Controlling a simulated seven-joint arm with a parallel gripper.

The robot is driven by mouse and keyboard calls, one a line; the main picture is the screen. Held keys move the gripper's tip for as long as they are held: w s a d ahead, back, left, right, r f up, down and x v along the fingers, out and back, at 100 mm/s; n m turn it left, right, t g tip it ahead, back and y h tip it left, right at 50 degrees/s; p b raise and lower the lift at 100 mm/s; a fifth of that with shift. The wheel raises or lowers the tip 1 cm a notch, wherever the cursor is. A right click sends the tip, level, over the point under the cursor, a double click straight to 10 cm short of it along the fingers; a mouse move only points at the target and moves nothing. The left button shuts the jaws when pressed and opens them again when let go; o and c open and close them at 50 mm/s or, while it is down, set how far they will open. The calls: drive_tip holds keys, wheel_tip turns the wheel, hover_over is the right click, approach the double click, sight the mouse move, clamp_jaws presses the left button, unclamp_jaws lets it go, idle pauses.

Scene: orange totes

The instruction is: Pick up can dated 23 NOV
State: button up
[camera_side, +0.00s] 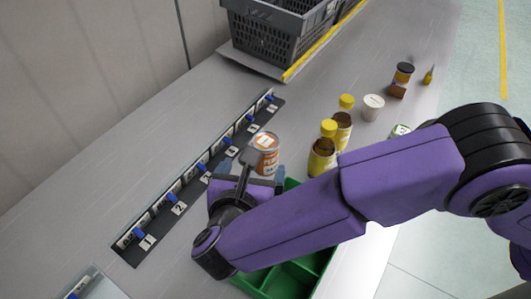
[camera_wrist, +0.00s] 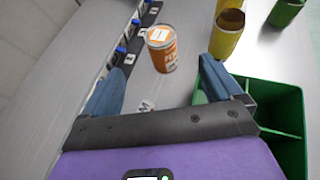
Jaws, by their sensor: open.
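An orange can (camera_side: 266,155) with a pale top bearing a white label stands upright on the grey table. It also shows in the wrist view (camera_wrist: 163,50), ahead of my fingers. The print on its label is too small to read, so I cannot tell the date. My gripper (camera_side: 254,170) is low over the table close to the can. In the wrist view my gripper (camera_wrist: 158,85) has its two blue fingers wide apart with bare table between them. The can is just beyond the fingertips, not between them.
A numbered dark strip (camera_side: 124,251) with blue clips runs left of the can. A green divided box (camera_wrist: 284,97) is close by my right finger. Yellow-capped brown jars (camera_side: 321,158), a white cup (camera_side: 373,107) and a dark-lidded jar (camera_side: 402,79) stand right. A grey crate (camera_side: 268,42) is behind.

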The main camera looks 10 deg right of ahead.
sight(267, 141)
drive_tip(key=x, duration=1.1)
drive_tip(key=shift+w+d+f, duration=0.1)
drive_tip(key=shift+w+d, duration=0.1)
drive_tip(key=shift+w, duration=0.1)
drive_tip(key=shift+f+x, duration=0.2)
drive_tip(key=shift+x, duration=2.5)
drive_tip(key=shift+s, duration=0.1)
drive_tip(key=c, duration=1.3)
